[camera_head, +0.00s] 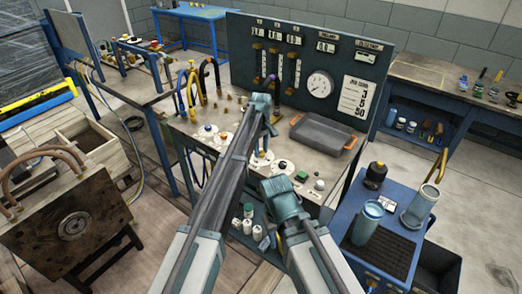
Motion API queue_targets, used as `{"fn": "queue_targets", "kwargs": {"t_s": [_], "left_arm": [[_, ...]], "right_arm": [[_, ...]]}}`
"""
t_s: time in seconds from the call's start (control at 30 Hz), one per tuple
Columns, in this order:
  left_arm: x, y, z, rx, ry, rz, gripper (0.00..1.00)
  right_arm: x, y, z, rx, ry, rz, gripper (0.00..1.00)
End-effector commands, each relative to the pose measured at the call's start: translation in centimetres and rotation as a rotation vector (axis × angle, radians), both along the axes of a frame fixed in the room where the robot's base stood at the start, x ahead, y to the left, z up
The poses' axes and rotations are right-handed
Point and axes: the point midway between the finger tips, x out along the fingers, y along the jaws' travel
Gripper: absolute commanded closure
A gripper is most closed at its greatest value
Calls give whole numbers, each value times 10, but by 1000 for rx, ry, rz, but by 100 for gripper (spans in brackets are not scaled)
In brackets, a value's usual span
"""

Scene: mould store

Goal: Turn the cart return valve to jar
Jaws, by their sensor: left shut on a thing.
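The bench (310,200) carries several round white dial plates with small knobs or handles. My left gripper (270,131) reaches down over the bench front and is shut on a small valve handle, mostly hidden by the gripper and arm. One white plate (261,158) lies just below it. I cannot read its labels or tell which way the handle points. Another white plate (283,167) lies to its right. My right gripper (279,240) hangs low in front of the bench edge; its fingers are largely hidden by its own wrist.
A grey tray (322,133) with orange handles lies right of the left gripper. A blue panel (390,70) with gauges stands behind.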

Motion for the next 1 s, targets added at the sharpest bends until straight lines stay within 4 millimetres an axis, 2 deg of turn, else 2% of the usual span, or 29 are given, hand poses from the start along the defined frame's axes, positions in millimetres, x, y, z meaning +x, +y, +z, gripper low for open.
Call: {"fn": "queue_targets", "kwargs": {"t_s": [1.0], "left_arm": [[0,0,0,0,0,-927,100]], "right_arm": [[0,0,0,0,0,0,50]]}}
